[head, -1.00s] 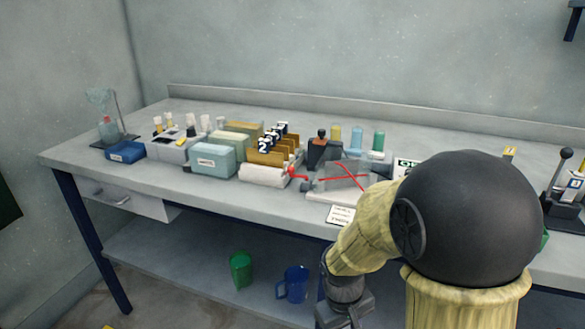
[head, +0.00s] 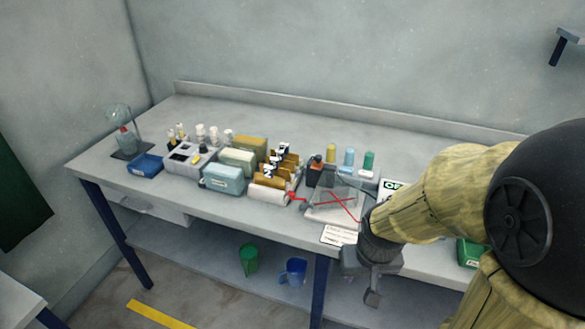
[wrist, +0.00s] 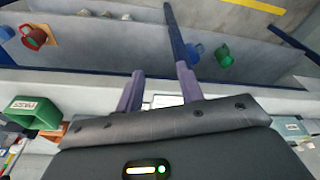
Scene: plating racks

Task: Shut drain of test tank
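A clear box with crossing red lines (head: 335,202) stands near the front edge of the bench and looks like the test tank. A small red handle (head: 292,196) sits at its left, probably the drain; whether it is open or shut is too small to tell. My gripper (head: 372,292) hangs in front of the bench edge, right of and below the tank, touching nothing that I can see. In the wrist view, its two fingers (wrist: 160,68) are apart with nothing between them.
A white card (head: 339,235) lies at the bench's front edge. Left of the tank stand racks and a teal box (head: 222,179). Colored bottles (head: 348,158) stand behind it. A green bin (head: 470,253) is at right. Green (head: 248,260) and blue (head: 292,271) mugs are on the lower shelf.

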